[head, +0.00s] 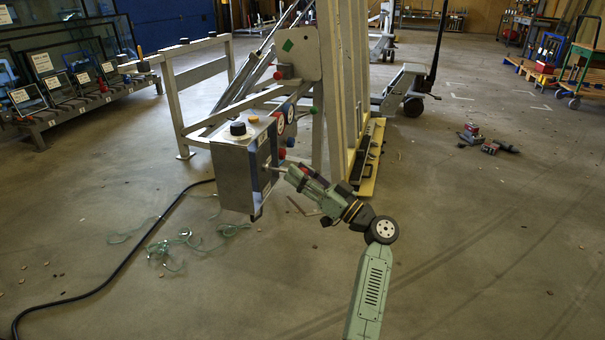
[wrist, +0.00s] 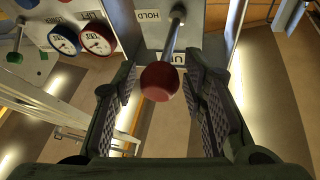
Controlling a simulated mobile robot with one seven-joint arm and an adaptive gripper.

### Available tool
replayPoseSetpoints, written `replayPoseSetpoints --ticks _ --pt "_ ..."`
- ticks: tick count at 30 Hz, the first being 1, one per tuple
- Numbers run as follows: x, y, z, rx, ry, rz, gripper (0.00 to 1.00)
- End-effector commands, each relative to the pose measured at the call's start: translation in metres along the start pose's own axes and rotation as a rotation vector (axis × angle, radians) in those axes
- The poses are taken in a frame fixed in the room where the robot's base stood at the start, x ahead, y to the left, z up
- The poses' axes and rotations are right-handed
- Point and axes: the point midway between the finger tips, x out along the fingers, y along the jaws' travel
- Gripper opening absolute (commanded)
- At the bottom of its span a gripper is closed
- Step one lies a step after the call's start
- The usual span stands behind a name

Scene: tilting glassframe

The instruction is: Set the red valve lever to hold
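The red valve lever shows in the wrist view as a metal rod with a round red knob (wrist: 161,81). Its rod runs up to a light panel, beside a HOLD label (wrist: 148,15). A second label (wrist: 177,58), partly hidden by the knob, lies lower on the panel. My gripper (wrist: 162,72) is open, with one padded finger on each side of the knob and gaps visible between. In the head view my gripper (head: 292,174) is at the right side of the metal control box (head: 232,178), and hides most of the lever there.
A blue-rimmed gauge (wrist: 64,40) and a red-rimmed gauge (wrist: 97,38) sit left of the lever. A tilting frame (head: 345,90) stands behind the box. A black cable (head: 130,262) and green strands (head: 180,243) lie on the floor. The floor to the right is mostly clear.

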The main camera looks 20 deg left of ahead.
Motion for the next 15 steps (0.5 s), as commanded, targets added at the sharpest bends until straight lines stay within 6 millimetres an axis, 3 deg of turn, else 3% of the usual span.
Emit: replayPoseSetpoints --ticks 11,15 --pt "0.001 0.000 -0.003 -0.002 0.002 0.000 0.47" --pt "0.006 -0.003 -0.014 -0.004 0.004 -0.002 0.47"
